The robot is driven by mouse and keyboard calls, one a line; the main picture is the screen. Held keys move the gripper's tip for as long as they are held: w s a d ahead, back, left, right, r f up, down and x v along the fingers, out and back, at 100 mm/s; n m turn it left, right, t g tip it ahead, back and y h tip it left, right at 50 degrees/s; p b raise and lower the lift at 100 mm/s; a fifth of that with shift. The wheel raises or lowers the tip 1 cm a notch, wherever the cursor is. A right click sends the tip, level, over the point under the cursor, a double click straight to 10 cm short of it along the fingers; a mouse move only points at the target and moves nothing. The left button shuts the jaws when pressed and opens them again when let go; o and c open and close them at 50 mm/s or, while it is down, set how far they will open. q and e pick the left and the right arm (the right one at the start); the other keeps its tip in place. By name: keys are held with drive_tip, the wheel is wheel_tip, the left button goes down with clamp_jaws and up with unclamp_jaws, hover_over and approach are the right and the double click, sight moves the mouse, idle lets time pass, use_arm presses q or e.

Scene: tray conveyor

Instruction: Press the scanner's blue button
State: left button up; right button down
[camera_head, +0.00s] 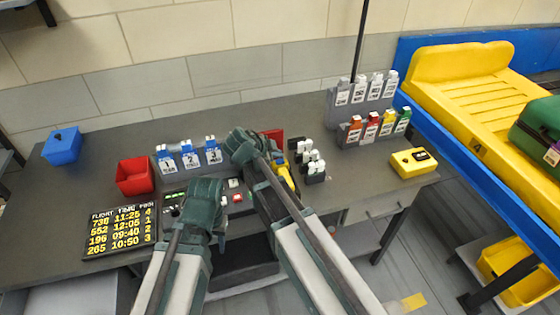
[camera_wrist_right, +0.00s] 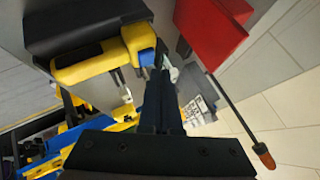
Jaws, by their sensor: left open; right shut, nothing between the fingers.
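The yellow scanner (camera_wrist_right: 90,65) lies against a black block in the right wrist view. Its blue button (camera_wrist_right: 147,57) is at the end near my fingers. In the head view the scanner (camera_head: 287,178) shows as a yellow strip, partly hidden by my right arm. My right gripper (camera_wrist_right: 161,68) is shut and empty, its tips right beside the blue button; I cannot tell whether they touch. In the head view my right gripper (camera_head: 242,146) is over the desk's middle, its fingers hidden. My left gripper (camera_head: 207,190) is open, low over the desk's front, left of the right arm.
A red panel (camera_wrist_right: 215,32) stands near the right gripper. The desk holds a red bin (camera_head: 135,176), blue box (camera_head: 62,146), flight board (camera_head: 118,230), numbered blue tags (camera_head: 188,156), tag racks (camera_head: 365,92) and yellow device (camera_head: 408,163). A conveyor with a yellow tray (camera_head: 460,68) is right.

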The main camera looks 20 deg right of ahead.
sight(277, 162)
drive_tip(key=shift+f, duration=0.15)
drive_tip(key=shift+f+b, duration=0.3)
drive_tip(key=shift+b, duration=0.15)
drive_tip(key=shift+f+b, duration=0.4)
idle(0.5)
drive_tip(key=shift+r, duration=0.1)
drive_tip(key=shift+r+p, duration=0.8)
drive_tip(key=shift+p, duration=0.05)
drive_tip(key=shift+r, duration=0.1)
wheel_tip(277, 162, up, 5)
drive_tip(key=p, duration=0.5)
